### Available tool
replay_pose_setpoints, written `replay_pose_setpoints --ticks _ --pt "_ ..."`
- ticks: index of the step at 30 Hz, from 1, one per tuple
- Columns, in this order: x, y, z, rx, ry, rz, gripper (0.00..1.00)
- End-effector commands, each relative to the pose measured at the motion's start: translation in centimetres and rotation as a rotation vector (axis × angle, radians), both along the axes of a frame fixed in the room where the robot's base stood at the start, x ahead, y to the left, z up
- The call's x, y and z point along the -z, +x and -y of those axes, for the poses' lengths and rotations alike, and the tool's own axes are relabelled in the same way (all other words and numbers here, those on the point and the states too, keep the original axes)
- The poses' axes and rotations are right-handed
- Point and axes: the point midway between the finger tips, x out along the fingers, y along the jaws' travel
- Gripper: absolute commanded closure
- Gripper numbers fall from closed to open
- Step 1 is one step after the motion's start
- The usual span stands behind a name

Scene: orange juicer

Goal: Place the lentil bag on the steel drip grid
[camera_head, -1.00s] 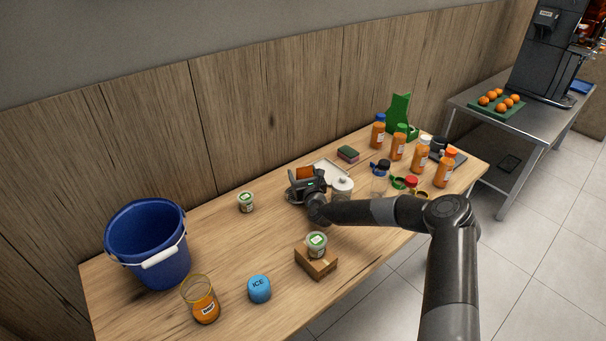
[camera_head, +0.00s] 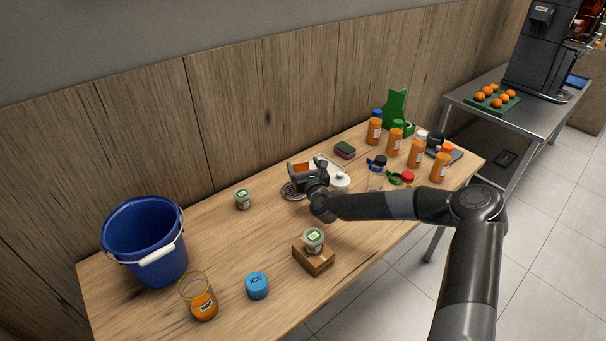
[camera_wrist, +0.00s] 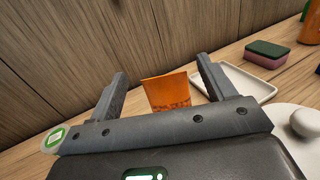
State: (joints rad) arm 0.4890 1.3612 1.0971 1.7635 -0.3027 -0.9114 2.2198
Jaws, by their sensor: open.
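The lentil bag is an orange pouch (camera_wrist: 167,92) standing upright between the fingertips in the wrist view, with clear gaps on both sides. In the head view its orange top (camera_head: 301,170) shows just behind my gripper (camera_head: 306,176). My gripper is open, its two fingers (camera_wrist: 161,74) apart around the bag. The steel drip grid (camera_head: 289,191) is a round disc on the table, partly covered by my gripper, showing at its left. The bag's base is hidden, so I cannot tell whether it rests on the grid.
A white tray (camera_wrist: 240,84) and a white lidded pot (camera_head: 342,183) are close on the right. A sponge (camera_head: 345,150) and several bottles stand farther right. A small tub (camera_head: 243,199) is to the left. A wooden block (camera_head: 313,260) bears another tub in front.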

Motion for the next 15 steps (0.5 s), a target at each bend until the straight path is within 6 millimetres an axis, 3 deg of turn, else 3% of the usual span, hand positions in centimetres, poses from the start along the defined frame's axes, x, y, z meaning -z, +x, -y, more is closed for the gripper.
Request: replay_pose_setpoints --ticks 4,11,15 --pt "-1.2 0.0 0.0 -0.001 0.001 -0.001 0.24" --pt "-1.6 -0.1 -0.2 -0.007 -0.013 0.001 0.24" --pt "-2.3 -1.1 -1.4 -0.069 -0.135 0.023 0.24"
